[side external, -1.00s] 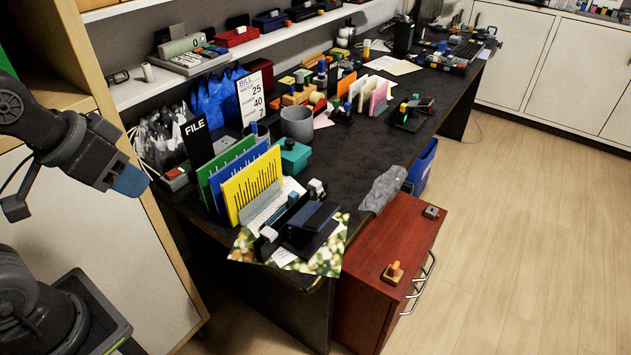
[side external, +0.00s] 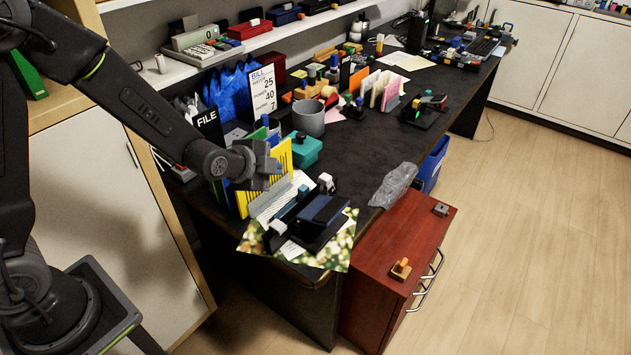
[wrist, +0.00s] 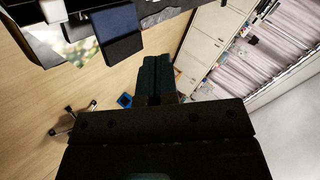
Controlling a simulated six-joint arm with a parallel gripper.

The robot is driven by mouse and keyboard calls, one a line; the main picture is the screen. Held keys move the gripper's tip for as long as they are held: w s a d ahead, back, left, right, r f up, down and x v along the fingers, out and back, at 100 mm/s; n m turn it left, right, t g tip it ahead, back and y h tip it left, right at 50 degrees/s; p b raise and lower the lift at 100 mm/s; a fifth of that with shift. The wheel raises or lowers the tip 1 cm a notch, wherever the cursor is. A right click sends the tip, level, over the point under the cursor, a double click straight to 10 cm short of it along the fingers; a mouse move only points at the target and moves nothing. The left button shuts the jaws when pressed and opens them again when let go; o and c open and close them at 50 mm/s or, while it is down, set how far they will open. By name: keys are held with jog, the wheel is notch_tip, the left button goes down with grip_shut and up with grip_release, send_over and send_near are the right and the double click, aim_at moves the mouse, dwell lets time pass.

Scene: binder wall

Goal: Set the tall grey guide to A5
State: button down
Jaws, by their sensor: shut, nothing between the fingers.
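A dark blue and black device (side external: 318,215) with small white and grey blocks on it sits at the desk's near corner, on a flower-print sheet (side external: 342,255). One pale block (side external: 326,183) stands at its far end. I cannot tell which part is the tall grey guide, and no A5 mark is readable. My gripper (side external: 264,170) is in front of the yellow divider, above and left of the device. Its fingers show shut and empty in the wrist view (wrist: 158,78). The device's blue part (wrist: 115,22) appears there at upper left, apart from the fingers.
A red cabinet (side external: 395,255) adjoins the desk.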

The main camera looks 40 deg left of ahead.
notch_tip(320, 180, down, 9)
jog(key=w+m+t, duration=0.2)
jog(key=m, duration=0.3)
send_near(324, 176)
jog(key=f, duration=0.3)
jog(key=shift+w+f, duration=0.2)
jog(key=shift+f, duration=0.15)
jog(key=w, duration=0.3)
jog(key=shift+w+f, duration=0.1)
jog(key=shift+w, duration=0.65)
jog(key=shift+w, duration=0.1)
jog(key=shift+w, duration=1.85)
